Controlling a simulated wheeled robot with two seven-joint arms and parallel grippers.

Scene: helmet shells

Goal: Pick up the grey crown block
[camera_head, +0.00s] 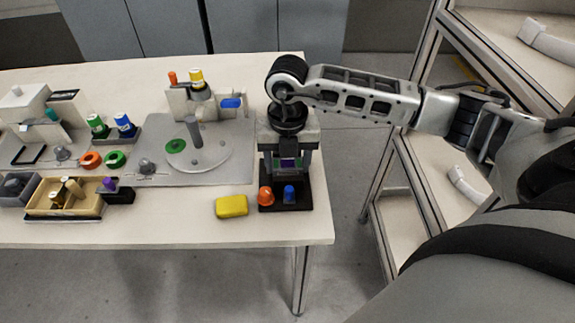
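My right gripper (288,172) points down at the right end of the table, over the back of a black tray (302,205). Its two fingers stand apart, with a dark area and a purple and green patch between them; whether they touch anything is unclear. I cannot tell for sure which piece is the grey crown block. Small grey knobbed pieces are on the grey plate, one at the left (62,153) and one near the front edge (146,168). A dark grey piece (14,186) lies in a bin at the far left. My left gripper is out of view.
The black tray holds an orange piece (266,195) and a blue piece (289,194). A yellow block (231,206) lies beside it. A round grey disc (213,152) with a post stands mid-plate. A tan bin (90,204) is at the front left. Shelves (400,200) stand right.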

